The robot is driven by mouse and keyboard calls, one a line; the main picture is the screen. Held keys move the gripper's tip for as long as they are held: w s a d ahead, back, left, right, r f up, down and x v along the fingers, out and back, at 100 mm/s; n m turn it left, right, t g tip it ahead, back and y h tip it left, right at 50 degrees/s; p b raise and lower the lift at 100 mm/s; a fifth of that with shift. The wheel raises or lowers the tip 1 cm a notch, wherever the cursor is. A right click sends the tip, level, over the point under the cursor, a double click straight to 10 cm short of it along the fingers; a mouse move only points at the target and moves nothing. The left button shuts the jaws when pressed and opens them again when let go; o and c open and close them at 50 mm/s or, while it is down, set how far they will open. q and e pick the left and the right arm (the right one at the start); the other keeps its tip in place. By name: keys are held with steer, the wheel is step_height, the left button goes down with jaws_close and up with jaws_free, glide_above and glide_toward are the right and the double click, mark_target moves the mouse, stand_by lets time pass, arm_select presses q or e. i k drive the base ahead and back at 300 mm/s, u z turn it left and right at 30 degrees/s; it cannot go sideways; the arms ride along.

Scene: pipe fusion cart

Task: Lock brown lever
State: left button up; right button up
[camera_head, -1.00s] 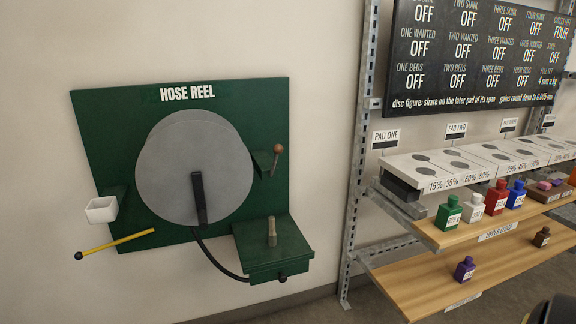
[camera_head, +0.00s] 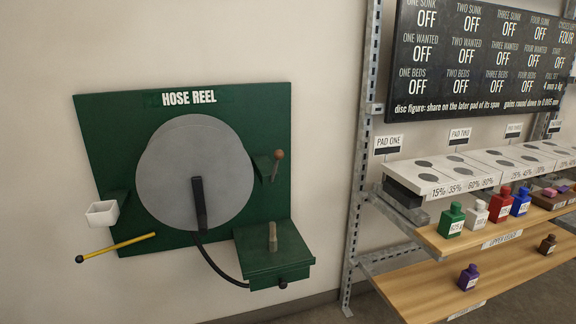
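A small lever with a brown ball knob (camera_head: 279,154) stands up from a green bracket (camera_head: 264,165) on the right side of the green hose reel board (camera_head: 110,140). Its thin stem runs down from the knob and leans slightly. It is the only brown-knobbed lever that I see. Neither of my grippers is in view.
The grey reel disc (camera_head: 170,165) has a dark handle (camera_head: 200,205). A green box (camera_head: 270,265) juts out below right, with a hose looping to it. A yellow rod (camera_head: 118,247) sticks out at left. Metal shelving (camera_head: 360,180) with several bottles stands at right.

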mark_target(278, 154)
steer(key=z, duration=0.5)
steer(key=k, duration=0.6)
steer(key=z, duration=0.85)
steer(key=i, duration=1.05)
steer(key=u, duration=0.8)
